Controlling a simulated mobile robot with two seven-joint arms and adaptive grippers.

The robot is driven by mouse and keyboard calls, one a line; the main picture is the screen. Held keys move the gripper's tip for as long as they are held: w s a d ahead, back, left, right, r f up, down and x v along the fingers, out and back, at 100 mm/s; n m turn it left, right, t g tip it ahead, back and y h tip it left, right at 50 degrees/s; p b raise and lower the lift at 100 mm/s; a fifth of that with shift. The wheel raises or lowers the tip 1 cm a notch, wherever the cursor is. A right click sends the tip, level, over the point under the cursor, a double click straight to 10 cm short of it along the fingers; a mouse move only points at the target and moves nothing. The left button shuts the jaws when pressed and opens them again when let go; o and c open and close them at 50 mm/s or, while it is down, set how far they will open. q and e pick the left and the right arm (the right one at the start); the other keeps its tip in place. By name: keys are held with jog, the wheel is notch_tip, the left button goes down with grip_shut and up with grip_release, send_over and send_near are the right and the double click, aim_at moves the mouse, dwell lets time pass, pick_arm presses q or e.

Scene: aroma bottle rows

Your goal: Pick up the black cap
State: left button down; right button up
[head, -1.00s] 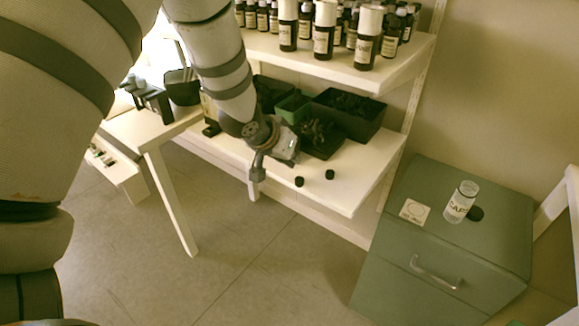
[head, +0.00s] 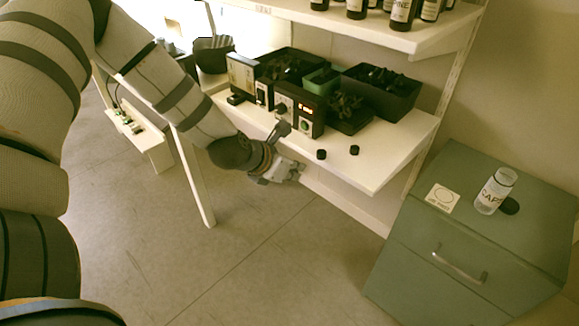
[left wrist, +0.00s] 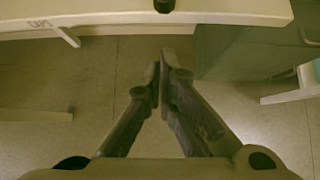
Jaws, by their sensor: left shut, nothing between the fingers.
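Two small black caps, a left one (head: 321,154) and a right one (head: 354,150), lie apart near the front edge of the lower white shelf (head: 378,172). My left gripper (head: 296,174) is in front of that shelf's edge, left of the caps and apart from them. In the left wrist view its fingers (left wrist: 161,62) are together with nothing between them. One black cap (left wrist: 164,5) shows past the fingertips at the top of that view, partly cut off; I cannot tell which one. My right gripper is not in view.
Dark bins (head: 383,92) and small boxed devices (head: 297,108) stand behind the caps. Brown bottles (head: 357,8) line the upper shelf. The floor before the shelf is clear.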

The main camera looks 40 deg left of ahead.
aim_at(317, 159)
pick_arm(q)
jog(key=shift+w+d+f, duration=0.1)
jog(key=shift+w+f, duration=0.05)
jog(key=shift+w, duration=1.05)
jog(key=shift+w+d+f, duration=0.1)
jog(key=shift+w, duration=1.05)
jog(key=shift+w+f+b, duration=0.1)
jog(key=shift+w+b, duration=0.25)
jog(key=shift+w, duration=0.45)
jog(key=shift+w+d, duration=0.1)
jog(key=shift+w, duration=0.1)
